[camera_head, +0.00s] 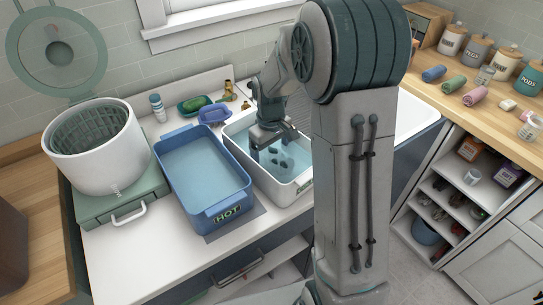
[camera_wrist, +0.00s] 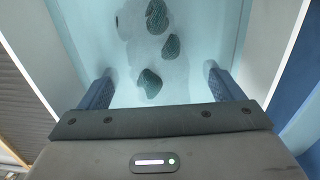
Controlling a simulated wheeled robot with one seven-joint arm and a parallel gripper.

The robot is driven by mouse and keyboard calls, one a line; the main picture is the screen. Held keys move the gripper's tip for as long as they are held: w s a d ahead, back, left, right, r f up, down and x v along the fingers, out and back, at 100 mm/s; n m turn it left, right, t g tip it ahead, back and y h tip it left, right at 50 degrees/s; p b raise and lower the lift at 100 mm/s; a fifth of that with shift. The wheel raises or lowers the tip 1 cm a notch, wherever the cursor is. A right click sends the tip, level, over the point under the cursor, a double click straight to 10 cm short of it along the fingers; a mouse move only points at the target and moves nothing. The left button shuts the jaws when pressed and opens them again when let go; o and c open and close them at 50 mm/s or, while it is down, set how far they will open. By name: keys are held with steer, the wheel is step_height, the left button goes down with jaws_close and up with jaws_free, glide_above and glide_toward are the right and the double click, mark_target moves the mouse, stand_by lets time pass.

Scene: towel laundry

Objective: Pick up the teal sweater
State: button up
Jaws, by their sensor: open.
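A white basin (camera_head: 303,185) holds blue water. Several dark teal knitted patches, seemingly parts of the teal sweater (camera_head: 287,163), show in the water. The rest of it is hidden by whitish water or suds, so I cannot tell its outline. The patches also show in the wrist view, the nearest one (camera_wrist: 149,83) just ahead of and between my fingers. My gripper (camera_head: 272,148) points down into the basin, above or at the water. In the wrist view its two fingers (camera_wrist: 160,82) are wide apart with nothing clamped between them.
A blue tub marked HOT (camera_head: 228,200) stands left of the basin. A white drum with a basket (camera_head: 120,160) stands further left. Small blue and teal dishes (camera_head: 213,114) sit behind. A wooden counter with jars and rolled cloths (camera_head: 475,96) is at right. My arm hides the basin's right side.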

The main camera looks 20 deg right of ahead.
steer(key=shift+f, duration=0.9)
steer(key=shift+c, duration=0.4)
